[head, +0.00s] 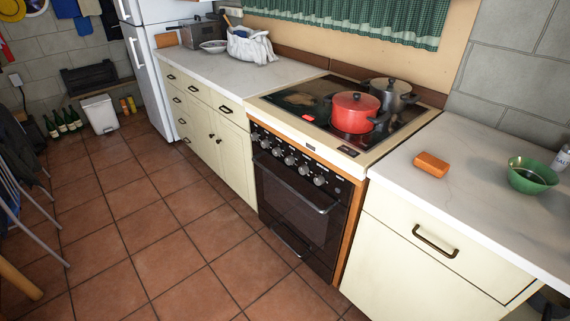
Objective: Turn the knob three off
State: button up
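The stove (300,185) stands between two counters, with a dark oven front and a row of several light knobs (290,160) along its upper front panel. One knob (304,169) sits towards the right of the row. The knobs are small here, and I cannot tell which way each is turned or which is number three. A red pot (355,113) with a lid sits on the cooktop, with a grey pot (392,95) behind it to the right. My gripper is not in this view.
The tiled floor (160,220) before the stove is clear. An oven handle (300,195) sticks out below the knobs. The right counter (425,200) holds an orange block (431,164) and a green bowl (531,175). Chairs (25,180) stand at the left edge.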

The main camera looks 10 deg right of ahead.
aim_at(277, 151)
jog(key=i+j, duration=0.45)
jog(key=i+j+u, duration=0.1)
jog(key=i+j, duration=0.35)
jog(key=i, duration=0.25)
jog(key=i+j+u, duration=0.1)
jog(key=i+j, duration=0.3)
jog(key=i, duration=0.15)
jog(key=i+j, duration=0.4)
jog(key=i, duration=0.2)
